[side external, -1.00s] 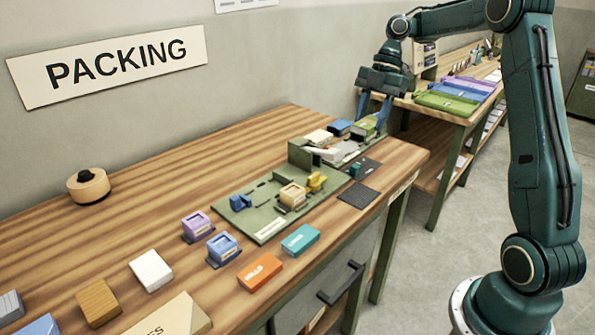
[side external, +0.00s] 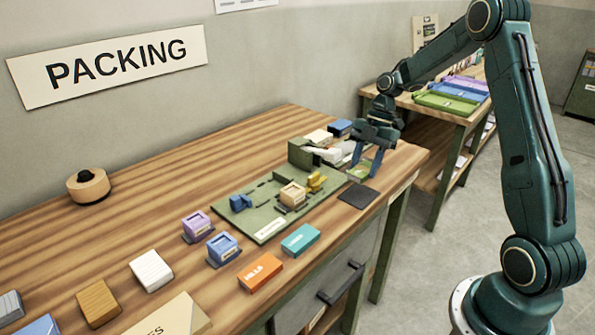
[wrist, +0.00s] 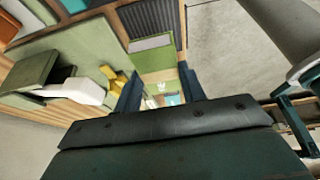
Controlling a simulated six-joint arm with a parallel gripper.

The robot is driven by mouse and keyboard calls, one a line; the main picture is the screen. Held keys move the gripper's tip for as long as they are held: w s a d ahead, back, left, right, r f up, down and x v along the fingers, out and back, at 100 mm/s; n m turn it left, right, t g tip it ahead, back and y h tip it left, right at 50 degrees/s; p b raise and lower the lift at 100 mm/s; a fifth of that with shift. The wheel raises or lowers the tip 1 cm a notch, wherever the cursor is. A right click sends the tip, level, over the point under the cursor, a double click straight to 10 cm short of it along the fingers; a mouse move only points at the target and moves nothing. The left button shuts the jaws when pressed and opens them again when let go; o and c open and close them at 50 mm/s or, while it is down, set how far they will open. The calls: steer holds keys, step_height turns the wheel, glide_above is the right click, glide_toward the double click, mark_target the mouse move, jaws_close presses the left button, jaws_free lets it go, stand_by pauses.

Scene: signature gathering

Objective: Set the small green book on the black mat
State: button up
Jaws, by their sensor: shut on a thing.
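The small green book (side external: 361,171) is between the fingers of my gripper (side external: 364,163), low over the right end of the table. In the wrist view the green book (wrist: 152,62) shows between both blue fingertips (wrist: 160,76), with a pale strip along its far end. I cannot tell whether its underside touches anything. A black mat (side external: 358,196) lies bare just in front of the book, near the table's front edge. A dark ridged surface, likely this mat (wrist: 152,18), shows past the book in the wrist view.
A green board (side external: 262,226) with a cream block, a yellow piece and a blue piece lies left of the mat. White and blue items (side external: 330,132) stand behind my gripper. Teal (side external: 300,239) and orange (side external: 260,272) boxes lie front left.

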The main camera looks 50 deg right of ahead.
mark_target(358, 196)
steer(key=shift+f, duration=0.95)
steer(key=shift+f, duration=2.15)
steer(key=shift+f, duration=0.15)
steer(key=o, duration=1)
steer(key=shift+c, duration=0.2)
steer(key=v, duration=1.2)
